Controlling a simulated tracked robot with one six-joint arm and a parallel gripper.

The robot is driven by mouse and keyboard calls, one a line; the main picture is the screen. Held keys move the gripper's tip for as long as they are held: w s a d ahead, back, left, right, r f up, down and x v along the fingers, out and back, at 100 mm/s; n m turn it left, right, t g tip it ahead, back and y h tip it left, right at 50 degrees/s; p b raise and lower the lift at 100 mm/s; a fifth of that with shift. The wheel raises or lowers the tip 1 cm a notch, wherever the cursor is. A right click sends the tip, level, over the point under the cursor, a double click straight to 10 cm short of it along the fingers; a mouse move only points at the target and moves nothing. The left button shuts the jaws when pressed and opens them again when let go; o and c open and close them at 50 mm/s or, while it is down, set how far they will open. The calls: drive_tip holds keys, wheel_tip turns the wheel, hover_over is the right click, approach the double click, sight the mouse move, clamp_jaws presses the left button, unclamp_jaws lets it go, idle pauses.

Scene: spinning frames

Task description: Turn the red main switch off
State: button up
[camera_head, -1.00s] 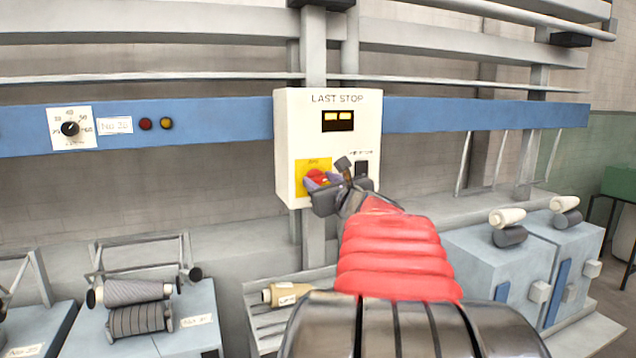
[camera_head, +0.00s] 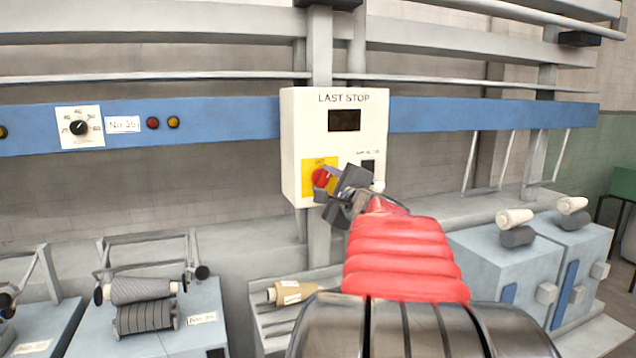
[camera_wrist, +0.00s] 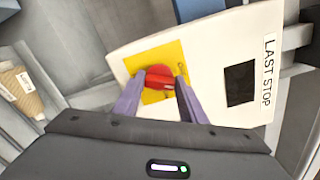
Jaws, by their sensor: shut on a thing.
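The red main switch (camera_head: 320,178) is a red knob on a yellow plate (camera_head: 308,190), low on the left of the white LAST STOP box (camera_head: 297,130). In the wrist view the red switch (camera_wrist: 160,76) sits between the two purple fingertips of my gripper (camera_wrist: 159,88), against a yellow plate (camera_wrist: 176,52). My gripper (camera_head: 325,186) is shut on the switch. The dark display window (camera_head: 344,120) on the box is unlit. In the head view my gripper body hides part of the plate and the box's lower right.
A blue rail (camera_head: 225,118) runs behind the box, with a dial (camera_head: 79,127) and small red and yellow buttons at left. Below stand spindle units with grey bobbins (camera_head: 145,305), a tan bobbin (camera_head: 290,292), and blue-grey cabinets (camera_head: 500,262) at right.

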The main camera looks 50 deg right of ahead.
drive_tip(key=n, duration=0.5)
drive_tip(key=shift+f, duration=0.4)
drive_tip(key=shift+n, duration=0.3)
drive_tip(key=o, duration=1.1)
drive_tip(key=shift+r, duration=0.2)
drive_tip(key=shift+c, duration=0.2)
drive_tip(key=shift+s, duration=0.1)
